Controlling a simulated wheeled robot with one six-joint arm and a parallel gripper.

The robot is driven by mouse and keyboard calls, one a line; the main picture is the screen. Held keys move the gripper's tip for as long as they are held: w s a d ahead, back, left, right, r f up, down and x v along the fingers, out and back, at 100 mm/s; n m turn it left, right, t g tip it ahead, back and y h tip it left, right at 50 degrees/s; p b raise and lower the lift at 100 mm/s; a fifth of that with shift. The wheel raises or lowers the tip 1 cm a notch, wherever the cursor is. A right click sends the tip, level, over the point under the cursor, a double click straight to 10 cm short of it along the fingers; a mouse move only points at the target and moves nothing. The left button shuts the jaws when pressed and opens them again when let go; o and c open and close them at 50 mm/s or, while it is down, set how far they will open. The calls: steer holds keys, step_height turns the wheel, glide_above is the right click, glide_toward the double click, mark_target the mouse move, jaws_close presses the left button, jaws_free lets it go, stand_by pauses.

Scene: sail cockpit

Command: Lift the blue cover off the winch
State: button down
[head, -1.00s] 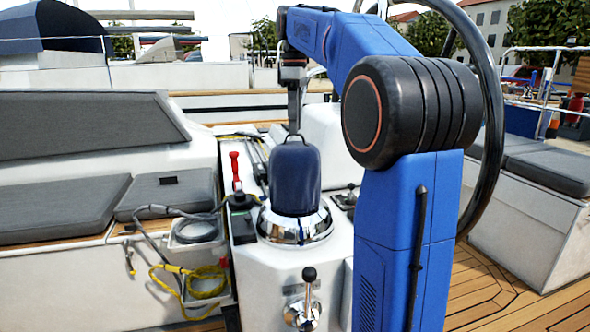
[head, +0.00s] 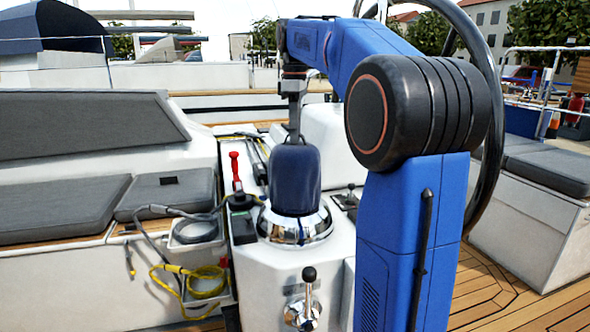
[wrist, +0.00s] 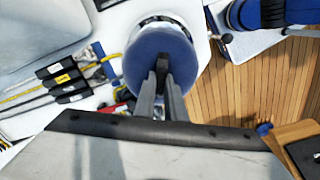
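The blue cover (head: 295,182) stands upright over the winch, whose shiny chrome base (head: 297,228) shows below it. In the wrist view the cover (wrist: 140,58) is a round blue top seen from above. My gripper (head: 294,138) points straight down with its fingertips at the top of the cover. In the wrist view my gripper's fingers (wrist: 163,68) come close together at a dark piece over the cover's top. I cannot tell whether they grip it. The cover's top loop is mostly hidden by the fingers.
A red-handled lever (head: 235,168) stands left of the winch, and a chrome winch handle with a black knob (head: 309,274) is in front. A large steering wheel (head: 490,120) rises behind my arm. Yellow rope (head: 205,280) hangs at left. Teak floor (head: 520,295) lies open at right.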

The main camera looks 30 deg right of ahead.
steer(key=shift+r, duration=0.1)
steer(key=shift+r, duration=2.1)
steer(key=shift+r, duration=2)
steer(key=shift+r, duration=2.05)
